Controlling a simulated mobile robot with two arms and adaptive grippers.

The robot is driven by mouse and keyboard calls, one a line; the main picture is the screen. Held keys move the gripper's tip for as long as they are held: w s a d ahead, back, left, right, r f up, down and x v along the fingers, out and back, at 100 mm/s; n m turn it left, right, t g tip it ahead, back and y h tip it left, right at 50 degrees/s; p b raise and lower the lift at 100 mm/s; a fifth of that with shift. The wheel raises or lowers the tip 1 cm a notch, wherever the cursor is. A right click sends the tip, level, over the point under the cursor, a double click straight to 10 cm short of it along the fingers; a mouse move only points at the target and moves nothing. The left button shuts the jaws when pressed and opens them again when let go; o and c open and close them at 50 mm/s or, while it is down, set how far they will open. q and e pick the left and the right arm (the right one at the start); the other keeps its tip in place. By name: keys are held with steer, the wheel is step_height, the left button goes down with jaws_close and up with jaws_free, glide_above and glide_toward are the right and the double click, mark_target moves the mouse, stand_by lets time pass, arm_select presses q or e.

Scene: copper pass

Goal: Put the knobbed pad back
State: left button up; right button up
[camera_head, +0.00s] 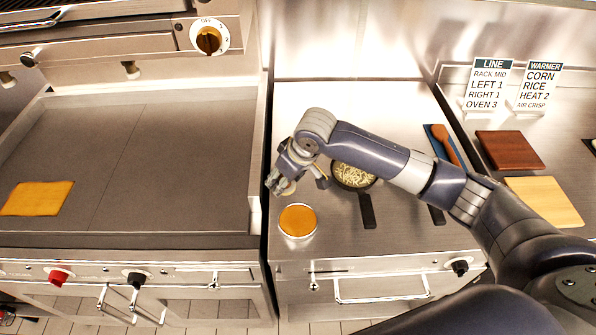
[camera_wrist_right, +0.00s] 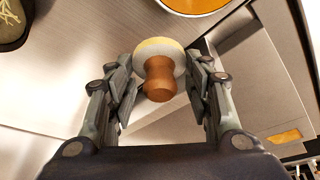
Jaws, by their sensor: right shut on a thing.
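The knobbed pad (camera_wrist_right: 160,80) has a brown wooden knob and a pale round pad. In the right wrist view it sits between the fingers of my right gripper (camera_wrist_right: 160,88), with the knob toward the palm. The right gripper is shut on it. In the head view the right gripper (camera_head: 283,184) is over the left edge of the steel counter, near the gap beside the griddle; the pad is mostly hidden there. A round dish of orange liquid (camera_head: 297,220) stands on the counter just in front of the gripper. My left gripper is not in view.
The griddle (camera_head: 170,180) on the left holds an orange square (camera_head: 37,198) and is otherwise clear. A dark pan of pale shreds (camera_head: 354,176) stands under my right arm.

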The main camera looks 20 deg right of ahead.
steer(key=w+d, duration=0.1)
steer(key=d, duration=0.1)
steer(key=w+d+p, duration=0.1)
steer(key=shift+w+d+f, duration=0.15)
steer(key=shift+w+d, duration=0.15)
steer(key=shift+d, duration=0.1)
steer(key=shift+w+d+f, duration=0.1)
step_height(320, 180, down, 3)
steer(key=shift+p, duration=0.75)
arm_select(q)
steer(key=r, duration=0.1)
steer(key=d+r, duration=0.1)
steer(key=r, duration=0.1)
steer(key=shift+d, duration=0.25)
arm_select(e)
steer(key=shift+f, duration=0.25)
steer(key=o, duration=0.9)
steer(key=shift+f, duration=0.1)
